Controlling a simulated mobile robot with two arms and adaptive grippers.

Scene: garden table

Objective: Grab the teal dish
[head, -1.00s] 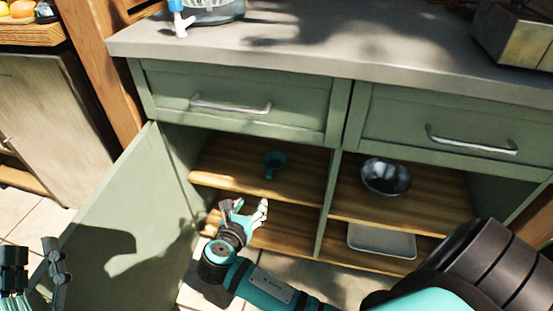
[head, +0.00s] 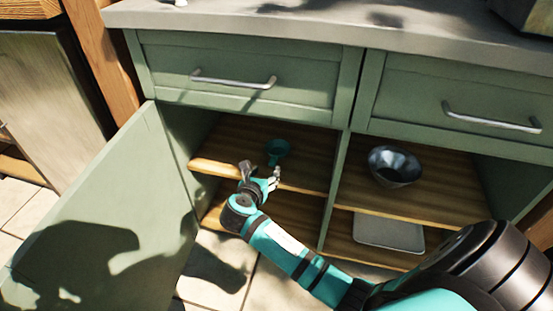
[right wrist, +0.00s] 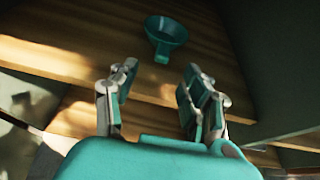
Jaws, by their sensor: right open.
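The teal dish (head: 278,148) sits on the upper wooden shelf of the left cabinet compartment. It looks like a small bowl with a narrow part pointing toward me. In the right wrist view the teal dish (right wrist: 166,32) is ahead of the fingers, near the shelf's front edge. My right gripper (head: 260,177) is at the front edge of that shelf, just short of the dish and apart from it. In the right wrist view my right gripper (right wrist: 158,85) is open with nothing between its fingers. My left gripper is out of the head view.
A dark metal bowl (head: 394,166) stands on the upper shelf of the right compartment. A grey tray (head: 388,232) lies on the shelf below it. A divider (head: 334,190) separates the compartments. The open green door (head: 110,215) stands at left. The countertop (head: 300,22) is above.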

